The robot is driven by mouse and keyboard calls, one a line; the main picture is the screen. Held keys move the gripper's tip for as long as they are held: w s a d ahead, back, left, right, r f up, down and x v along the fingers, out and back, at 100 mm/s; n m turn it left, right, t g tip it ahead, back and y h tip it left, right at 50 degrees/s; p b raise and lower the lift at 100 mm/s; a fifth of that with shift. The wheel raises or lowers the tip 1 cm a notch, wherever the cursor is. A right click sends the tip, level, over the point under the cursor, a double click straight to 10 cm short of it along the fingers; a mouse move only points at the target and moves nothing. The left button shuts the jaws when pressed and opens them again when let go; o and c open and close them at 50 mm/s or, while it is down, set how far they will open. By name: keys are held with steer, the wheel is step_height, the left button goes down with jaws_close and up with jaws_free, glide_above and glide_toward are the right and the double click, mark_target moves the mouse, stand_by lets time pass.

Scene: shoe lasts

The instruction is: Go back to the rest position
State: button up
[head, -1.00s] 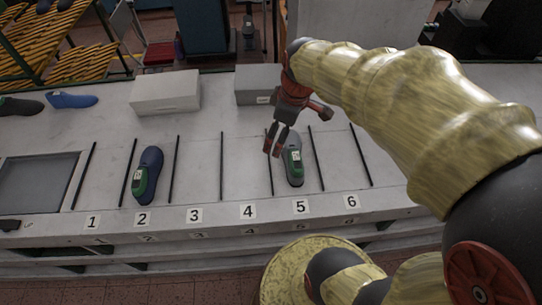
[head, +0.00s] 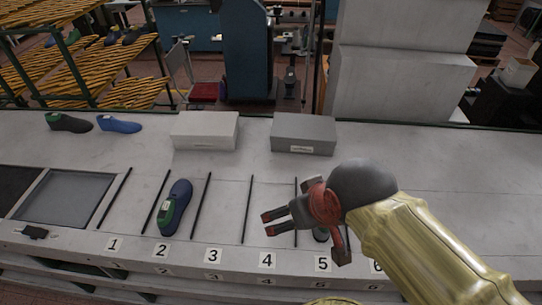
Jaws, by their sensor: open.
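My gripper (head: 266,223) is open and empty. It hangs above the numbered slots around 4 and 5, its two fingers pointing left. My yellow-covered arm comes in from the lower right. A dark shoe last (head: 321,234) in slot 5 is mostly hidden behind my gripper. A blue and green shoe last (head: 175,207) with a pale label lies in slot 2, apart from my gripper.
A white box (head: 205,131) and a grey box (head: 303,134) stand at the back of the bench. A blue last (head: 119,125) and a dark green last (head: 68,123) lie at the back left. A grey tray (head: 66,222) is at left. Slots 1, 3 and 4 are empty.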

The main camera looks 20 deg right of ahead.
step_height(320, 180, down, 13)
steer(key=b, duration=1.2)
steer(key=shift+b, duration=0.4)
